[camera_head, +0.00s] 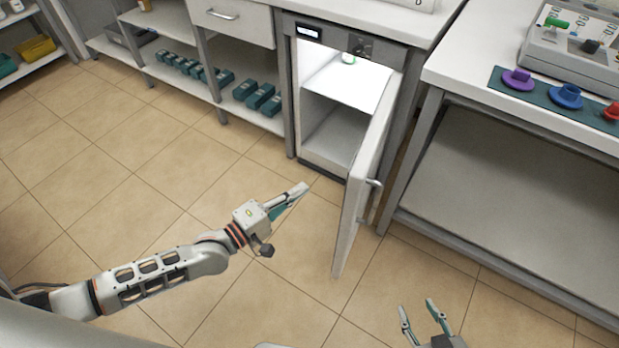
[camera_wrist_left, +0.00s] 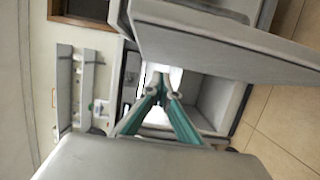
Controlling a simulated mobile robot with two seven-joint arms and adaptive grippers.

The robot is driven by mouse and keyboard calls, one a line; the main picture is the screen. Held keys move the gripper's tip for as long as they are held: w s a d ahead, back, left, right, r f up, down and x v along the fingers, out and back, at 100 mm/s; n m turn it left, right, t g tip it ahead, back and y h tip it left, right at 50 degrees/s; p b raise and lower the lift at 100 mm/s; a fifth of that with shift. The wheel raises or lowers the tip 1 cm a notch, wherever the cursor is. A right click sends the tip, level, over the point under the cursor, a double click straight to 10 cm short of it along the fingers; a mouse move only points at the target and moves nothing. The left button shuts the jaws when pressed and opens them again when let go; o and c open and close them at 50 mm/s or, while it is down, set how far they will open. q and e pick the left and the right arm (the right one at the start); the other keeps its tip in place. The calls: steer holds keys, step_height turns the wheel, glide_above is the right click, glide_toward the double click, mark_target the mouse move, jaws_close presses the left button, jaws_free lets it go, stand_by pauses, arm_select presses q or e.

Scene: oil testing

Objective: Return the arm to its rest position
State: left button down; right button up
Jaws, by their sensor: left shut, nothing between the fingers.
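My left arm reaches in from the left in the head view. Its left gripper (camera_head: 296,191) is shut and empty, above the floor in front of the open cabinet (camera_head: 330,125). In the left wrist view the fingers of my left gripper (camera_wrist_left: 160,86) meet at their tips, with the cabinet interior (camera_wrist_left: 208,104) beyond them. My right gripper (camera_head: 418,315) shows at the bottom of the head view, its two fingers apart and nothing between them.
The cabinet door (camera_head: 362,190) stands open to the right of my left gripper; it fills the upper right of the left wrist view (camera_wrist_left: 220,45). A workbench (camera_head: 450,75) stands right. Floor (camera_head: 130,200) is clear left.

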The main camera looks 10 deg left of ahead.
arm_select(q)
steer(key=shift+v, duration=1.1)
arm_select(e)
steer(key=shift+w+r, duration=0.25)
steer(key=shift+r, duration=0.05)
arm_select(q)
steer(key=shift+s+d, duration=0.2)
arm_select(e)
steer(key=shift+r, duration=0.1)
arm_select(q)
steer(key=s+d+m+y+p, duration=0.3)
steer(key=s+m+p, duration=0.1)
steer(key=s+m, duration=0.45)
steer(key=s+a+f+m+g+y+p, duration=0.3)
steer(key=s+a+f+m+y, duration=0.3)
steer(key=s+a, duration=0.5)
steer(key=shift+s+a, duration=0.15)
steer(key=shift+a, duration=0.05)
arm_select(e)
steer(key=r, duration=0.1)
steer(key=a+r, duration=0.1)
steer(key=r, duration=0.2)
steer(key=shift+s+a+r, duration=0.25)
steer(key=shift+s, duration=0.05)
